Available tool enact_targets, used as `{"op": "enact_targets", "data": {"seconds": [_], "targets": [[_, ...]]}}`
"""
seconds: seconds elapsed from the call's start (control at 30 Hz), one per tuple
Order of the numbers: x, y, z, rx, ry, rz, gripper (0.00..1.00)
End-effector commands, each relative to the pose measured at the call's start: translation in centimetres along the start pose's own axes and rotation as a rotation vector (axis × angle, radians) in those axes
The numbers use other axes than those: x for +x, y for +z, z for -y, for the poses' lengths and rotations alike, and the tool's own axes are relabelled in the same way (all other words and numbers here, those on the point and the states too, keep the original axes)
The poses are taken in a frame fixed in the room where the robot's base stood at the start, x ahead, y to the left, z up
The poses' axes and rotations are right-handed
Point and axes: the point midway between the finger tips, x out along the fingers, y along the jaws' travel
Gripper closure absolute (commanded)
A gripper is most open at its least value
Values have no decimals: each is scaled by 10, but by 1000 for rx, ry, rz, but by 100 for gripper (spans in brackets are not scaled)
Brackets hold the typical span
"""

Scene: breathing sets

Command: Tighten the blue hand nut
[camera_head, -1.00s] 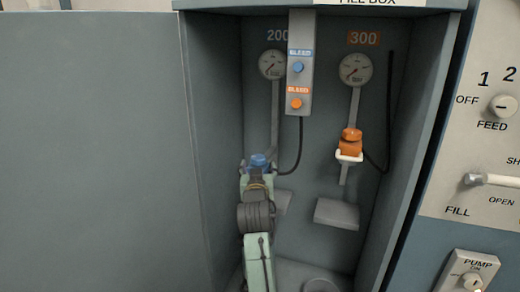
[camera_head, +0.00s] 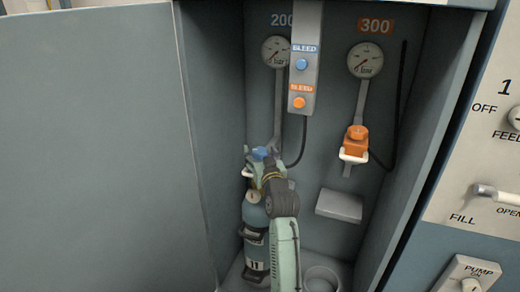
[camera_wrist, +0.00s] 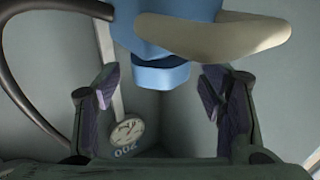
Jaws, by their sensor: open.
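The blue hand nut (camera_head: 263,153) is on the left fitting under the 200 gauge, just above my gripper (camera_head: 264,168) in the head view. In the wrist view the blue nut (camera_wrist: 162,74) hangs from the top edge, between the open fingers of my gripper (camera_wrist: 160,82). Gaps show between the nut and both fingers. A pale curved bracket (camera_wrist: 215,38) lies beside the nut. My arm hides part of the fitting in the head view.
A dark cylinder (camera_head: 256,212) stands left of my arm. The orange nut (camera_head: 356,140) and white bracket (camera_head: 353,156) are to the right. A black hose (camera_wrist: 30,95) curves at left in the wrist view. Cabinet walls enclose the space.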

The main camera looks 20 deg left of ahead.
Motion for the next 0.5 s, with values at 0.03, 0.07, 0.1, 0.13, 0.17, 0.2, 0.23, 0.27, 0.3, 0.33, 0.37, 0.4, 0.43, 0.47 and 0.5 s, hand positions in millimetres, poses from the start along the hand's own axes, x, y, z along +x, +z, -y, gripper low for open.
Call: {"op": "enact_targets", "data": {"seconds": [0.03, 0.07, 0.1, 0.13, 0.17, 0.2, 0.23, 0.27, 0.3, 0.33, 0.37, 0.4, 0.43, 0.47, 0.5], "targets": [[6, -1, 1, 0, -1, 1, 36], [9, 0, 1, 0, -1, 1, 36], [12, -1, 0, 0, -1, 0, 36], [13, -1, 0, 0, 0, 0, 36], [14, -1, 0, 0, 0, 0, 36], [16, 0, 0, 0, 0, 0, 36], [16, 0, 0, 0, 0, 1, 36], [16, 0, 0, 0, 0, 1, 36], [17, 0, 0, 0, 0, 1, 36], [16, 0, 0, 0, 0, 1, 36], [16, 0, 0, 0, 0, 1, 36], [16, 0, 0, 0, 0, 0, 36], [16, 0, 0, 0, 0, 0, 36], [16, 0, 0, 0, 0, 0, 36], [16, 0, 0, 0, 0, 0, 39]]}}
